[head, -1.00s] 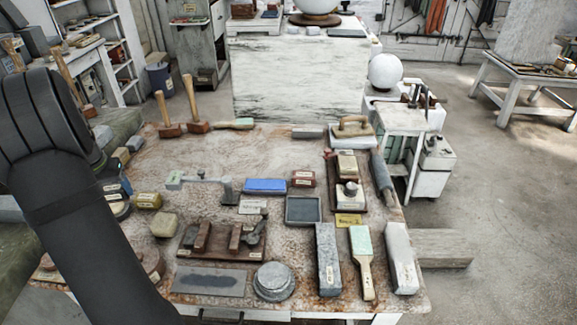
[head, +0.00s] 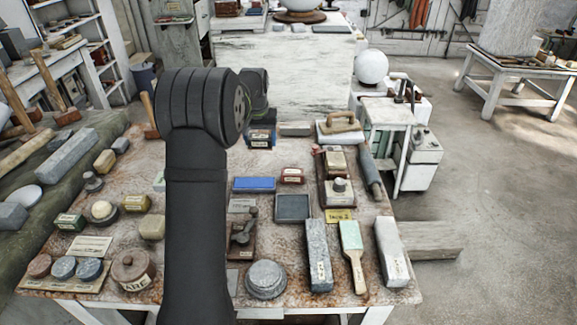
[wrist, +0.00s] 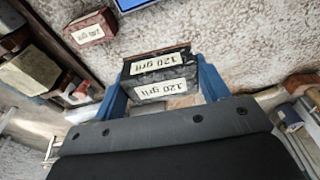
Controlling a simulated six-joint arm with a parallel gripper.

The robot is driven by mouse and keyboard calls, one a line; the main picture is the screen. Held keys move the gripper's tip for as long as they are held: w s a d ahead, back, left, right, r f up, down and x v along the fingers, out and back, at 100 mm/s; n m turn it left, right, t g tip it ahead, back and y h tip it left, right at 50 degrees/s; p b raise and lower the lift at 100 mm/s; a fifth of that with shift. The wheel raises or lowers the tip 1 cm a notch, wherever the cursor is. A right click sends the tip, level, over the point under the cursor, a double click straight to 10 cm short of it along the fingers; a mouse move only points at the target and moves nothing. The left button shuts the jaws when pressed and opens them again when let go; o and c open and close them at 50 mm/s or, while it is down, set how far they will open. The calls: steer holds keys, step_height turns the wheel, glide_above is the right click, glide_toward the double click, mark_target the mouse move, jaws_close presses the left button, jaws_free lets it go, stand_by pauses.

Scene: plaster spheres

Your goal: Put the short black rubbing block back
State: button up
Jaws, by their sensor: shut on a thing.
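A short black block (wrist: 160,80) with pale "120 grit" labels is between the two blue fingers of my gripper (wrist: 163,72) in the wrist view. The fingers are shut on its two ends. In the head view my gripper (head: 261,128) is at the far part of the table, past the blue block, with the black block (head: 260,138) below the wrist and its label towards the camera. I cannot tell whether the block touches the table.
A red labelled block (head: 291,175) and a blue block (head: 253,184) lie nearer on the rusty table (head: 200,262). My arm hides part of the table.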

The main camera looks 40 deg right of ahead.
steer(key=s+d, duration=1)
steer(key=s, duration=0.5)
glide_above(289, 165)
steer(key=shift+n, duration=0.4)
step_height(289, 165, down, 7)
steer(key=shift+s+a+r, duration=0.1)
steer(key=shift+a, duration=0.05)
steer(key=shift+f, duration=2)
steer(key=shift+f, duration=0.1)
steer(key=o, duration=1)
steer(key=shift+f, duration=0.1)
steer(key=shift+o, duration=0.2)
step_height(289, 165, up, 12)
steer(key=s+a, duration=0.1)
steer(key=shift+s+a, duration=0.15)
